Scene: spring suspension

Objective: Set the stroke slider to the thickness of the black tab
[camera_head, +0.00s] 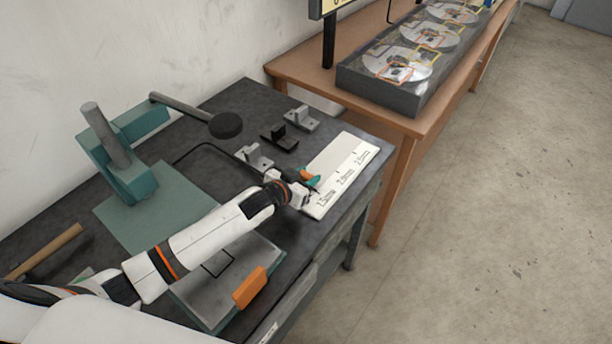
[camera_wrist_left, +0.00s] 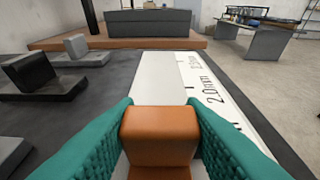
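The stroke slider is an orange block (camera_head: 307,174) on a white scale board (camera_head: 352,150) marked 1.5 mm, 2.0 mm and 2.5 mm. In the left wrist view, the orange block (camera_wrist_left: 158,135) stands between the teal fingers of my left gripper (camera_wrist_left: 160,112), which press against its sides. The 2.0 mm label lies ahead and to its right. My left gripper also shows in the head view (camera_head: 310,181), at the board's near part. The black tab (camera_head: 278,135) stands on its black base left of the board; it also shows in the left wrist view (camera_wrist_left: 32,75). My right gripper is out of view.
Grey tabs (camera_head: 301,117) and (camera_head: 253,156) stand either side of the black one. A green press (camera_head: 125,165), a hammer (camera_head: 45,250) and a plate with an orange block (camera_head: 250,287) share the dark table. A brown table (camera_head: 290,70) stands beyond.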

